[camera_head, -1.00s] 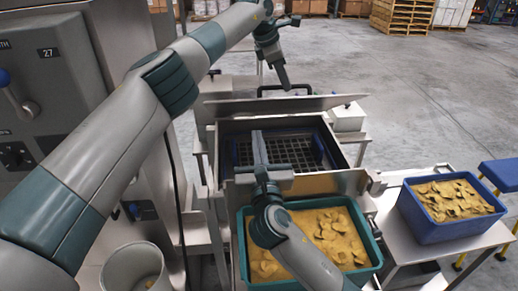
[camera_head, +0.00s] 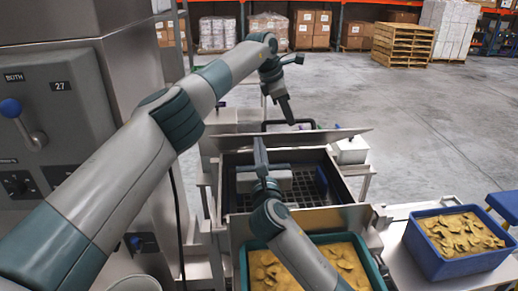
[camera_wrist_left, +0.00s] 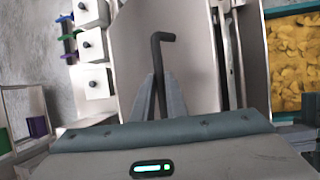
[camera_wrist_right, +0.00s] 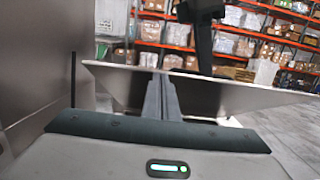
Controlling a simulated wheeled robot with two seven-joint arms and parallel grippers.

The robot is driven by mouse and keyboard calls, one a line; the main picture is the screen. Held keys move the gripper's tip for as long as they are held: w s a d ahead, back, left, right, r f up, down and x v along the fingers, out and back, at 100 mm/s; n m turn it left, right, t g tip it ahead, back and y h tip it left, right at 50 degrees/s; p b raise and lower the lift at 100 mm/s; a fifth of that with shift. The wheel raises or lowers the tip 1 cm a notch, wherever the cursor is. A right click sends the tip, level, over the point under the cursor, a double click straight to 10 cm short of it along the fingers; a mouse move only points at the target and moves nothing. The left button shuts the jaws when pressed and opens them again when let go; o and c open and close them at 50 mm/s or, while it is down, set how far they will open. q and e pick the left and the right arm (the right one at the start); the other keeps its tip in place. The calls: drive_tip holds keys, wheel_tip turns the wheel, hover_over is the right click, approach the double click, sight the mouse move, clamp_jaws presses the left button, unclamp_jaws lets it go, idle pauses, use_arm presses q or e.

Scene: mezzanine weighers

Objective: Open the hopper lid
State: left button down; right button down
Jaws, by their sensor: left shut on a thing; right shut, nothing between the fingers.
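The hopper (camera_head: 232,222) stands in the middle of the head view with its dark grid-covered mouth uncovered. Its metal lid (camera_head: 330,136) stands raised along the far side, seen nearly edge-on. The lid also shows as a broad plate in the left wrist view (camera_wrist_left: 195,55) and the right wrist view (camera_wrist_right: 215,92). My left gripper (camera_head: 290,118) is shut on the lid's black handle (camera_wrist_left: 161,50), beyond the lid. My right gripper (camera_head: 258,142) is shut and empty above the hopper mouth, its tips near the lid; whether they touch it is unclear.
A teal bin (camera_head: 372,264) of yellow chips stands before the hopper. A blue bin (camera_head: 448,262) of chips is on the side table at right. A control cabinet (camera_head: 75,85) with a blue-knobbed lever stands at left. Open floor lies behind.

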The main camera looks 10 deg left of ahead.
use_arm(q)
drive_tip(key=shift+w+a+f, duration=0.1)
drive_tip(key=shift+a+f, duration=0.25)
drive_tip(key=shift+f, duration=0.05)
drive_tip(key=shift+d+f, duration=0.1)
drive_tip(key=shift+d, duration=0.05)
use_arm(e)
drive_tip(key=shift+w+a+r, duration=0.1)
drive_tip(key=shift+w+r, duration=0.3)
drive_tip(key=shift+r, duration=0.2)
drive_tip(key=shift+w+r, duration=0.4)
drive_tip(key=shift+r, duration=0.15)
use_arm(q)
drive_tip(key=c, duration=1.9)
unclamp_jaws()
drive_tip(key=shift+o, duration=0.7)
use_arm(e)
drive_tip(key=shift+w+a+f, duration=0.1)
drive_tip(key=shift+a+f, duration=0.05)
use_arm(q)
drive_tip(key=shift+d, duration=0.1)
drive_tip(key=shift+r, duration=0.2)
use_arm(e)
drive_tip(key=shift+f, duration=0.1)
